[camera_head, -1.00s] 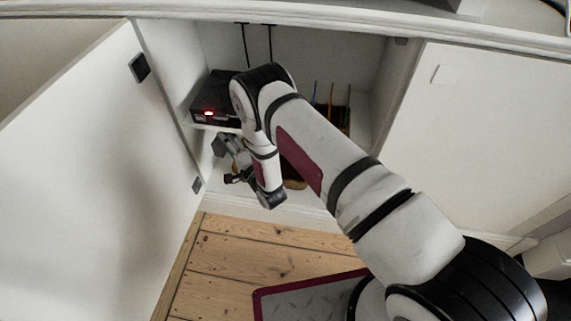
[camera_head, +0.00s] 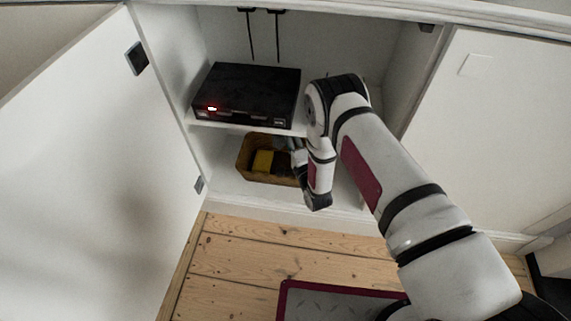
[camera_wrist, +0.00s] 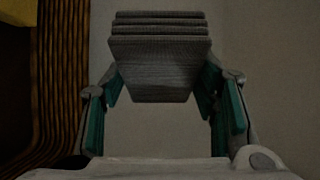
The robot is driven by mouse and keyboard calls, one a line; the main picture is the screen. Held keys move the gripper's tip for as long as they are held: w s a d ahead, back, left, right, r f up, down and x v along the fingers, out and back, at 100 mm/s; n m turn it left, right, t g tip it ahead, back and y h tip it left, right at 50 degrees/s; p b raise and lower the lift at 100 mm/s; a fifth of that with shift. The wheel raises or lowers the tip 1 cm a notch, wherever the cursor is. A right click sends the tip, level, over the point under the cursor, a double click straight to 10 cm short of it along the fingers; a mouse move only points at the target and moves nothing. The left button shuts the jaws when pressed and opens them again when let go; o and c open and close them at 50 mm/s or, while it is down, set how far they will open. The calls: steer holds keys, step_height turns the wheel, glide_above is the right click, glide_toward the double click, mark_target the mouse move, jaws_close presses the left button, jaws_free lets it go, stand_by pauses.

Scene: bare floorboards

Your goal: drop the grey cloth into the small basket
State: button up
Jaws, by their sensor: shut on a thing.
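The grey cloth (camera_wrist: 158,50) is a folded, layered stack in the wrist view. My gripper (camera_wrist: 161,86) is shut on it, with teal-padded fingers at its two sides. The small basket (camera_head: 245,158) is brown and woven and stands on the cabinet's lower level in the head view. Its woven wall also shows at the left of the wrist view (camera_wrist: 62,85), so the cloth is beside the basket, to its right, not over its opening. In the head view, my wrist hides most of the gripper and the basket's right end.
A yellow thing (camera_head: 263,161) lies in the basket. A black box (camera_head: 248,92) with a red light sits on the shelf (camera_head: 235,127) above the basket. An open white door (camera_head: 95,170) stands at the left. Floorboards (camera_head: 235,250) in front are clear.

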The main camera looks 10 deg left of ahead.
steer(key=shift+a+f+b, duration=0.1)
steer(key=shift+f+b, duration=1.55)
steer(key=shift+f, duration=0.8)
steer(key=o, duration=1.3)
step_height(320, 180, up, 10)
